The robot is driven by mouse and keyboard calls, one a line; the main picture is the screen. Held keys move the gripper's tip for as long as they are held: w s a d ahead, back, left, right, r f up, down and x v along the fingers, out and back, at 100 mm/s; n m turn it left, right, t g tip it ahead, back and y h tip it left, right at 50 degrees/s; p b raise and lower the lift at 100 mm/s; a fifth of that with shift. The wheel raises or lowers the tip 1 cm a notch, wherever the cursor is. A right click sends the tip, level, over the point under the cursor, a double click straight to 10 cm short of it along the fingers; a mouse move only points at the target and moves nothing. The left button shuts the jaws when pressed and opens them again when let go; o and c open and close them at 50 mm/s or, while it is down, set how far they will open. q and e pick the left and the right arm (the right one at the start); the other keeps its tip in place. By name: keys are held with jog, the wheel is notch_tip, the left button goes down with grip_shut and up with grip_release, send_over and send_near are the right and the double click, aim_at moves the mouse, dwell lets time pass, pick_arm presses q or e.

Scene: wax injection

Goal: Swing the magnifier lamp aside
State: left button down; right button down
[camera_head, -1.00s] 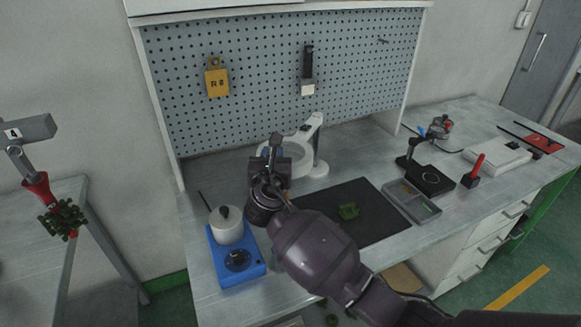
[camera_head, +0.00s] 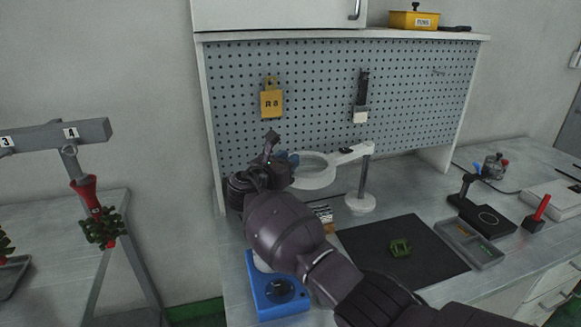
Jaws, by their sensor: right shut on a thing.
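The magnifier lamp (camera_head: 316,179) is a white ring head on a short arm, carried by an upright post on a round white base at the back of the bench. Its ring points left from the post, above the bench in front of the pegboard. My right gripper (camera_head: 288,163) is shut at the left edge of the ring, by a small blue part. My dark wrist and forearm hide the exact grip and part of the bench. My left gripper is not in view.
A black mat (camera_head: 365,242) with a green piece (camera_head: 399,248) lies right of my forearm. A grey tray (camera_head: 470,240) and black stand (camera_head: 482,214) are farther right. A blue device (camera_head: 262,296) sits below my wrist. A rack (camera_head: 90,131) with red-and-green trees stands left.

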jog(key=shift+w+a, duration=0.1)
jog(key=shift+w, duration=0.15)
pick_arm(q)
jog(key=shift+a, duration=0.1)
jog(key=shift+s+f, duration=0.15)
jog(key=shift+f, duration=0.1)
pick_arm(e)
jog(key=c, duration=1)
grip_release()
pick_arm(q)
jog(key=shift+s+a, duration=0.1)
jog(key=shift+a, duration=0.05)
